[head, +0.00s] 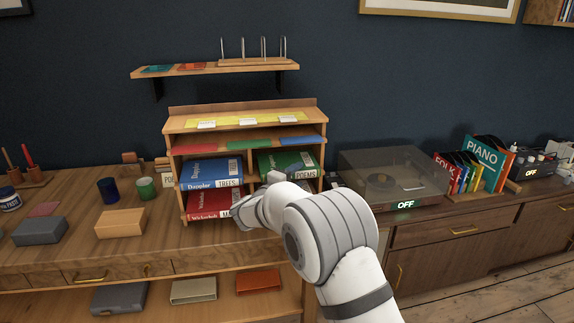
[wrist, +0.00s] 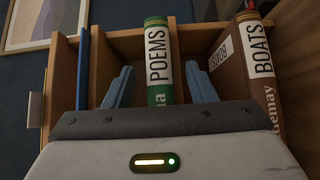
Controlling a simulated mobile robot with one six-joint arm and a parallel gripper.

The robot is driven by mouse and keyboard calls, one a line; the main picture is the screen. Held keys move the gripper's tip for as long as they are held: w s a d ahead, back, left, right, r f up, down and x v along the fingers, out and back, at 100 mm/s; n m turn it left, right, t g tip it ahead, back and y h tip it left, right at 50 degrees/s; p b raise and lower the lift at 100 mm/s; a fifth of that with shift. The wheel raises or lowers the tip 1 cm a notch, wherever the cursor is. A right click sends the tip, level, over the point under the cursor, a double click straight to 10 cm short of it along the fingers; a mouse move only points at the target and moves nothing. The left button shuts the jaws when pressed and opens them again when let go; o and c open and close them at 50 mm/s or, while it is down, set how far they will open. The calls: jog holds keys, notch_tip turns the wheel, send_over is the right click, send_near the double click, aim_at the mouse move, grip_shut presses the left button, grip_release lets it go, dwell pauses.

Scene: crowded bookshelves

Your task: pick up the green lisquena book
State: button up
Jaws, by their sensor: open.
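The green book (head: 277,164) lies in the upper right compartment of the small wooden shelf in the head view, its spine reading "POEMS". In the wrist view the green book (wrist: 158,65) shows its spine with the white "POEMS" label and the letters "na" below. My gripper (wrist: 158,78) is open, with one blue finger on each side of that spine. Small gaps show between fingers and book, and the lower spine is hidden behind the gripper body. In the head view my arm covers the gripper's fingers.
A blue book (head: 211,172) and a red book (head: 210,204) fill the left compartments. A record player (head: 392,175) sits right of the shelf.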

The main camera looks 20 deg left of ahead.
jog(key=shift+w+d, duration=0.15)
jog(key=shift+w, duration=0.35)
jog(key=shift+c, duration=0.4)
jog(key=shift+r, duration=0.1)
grip_shut()
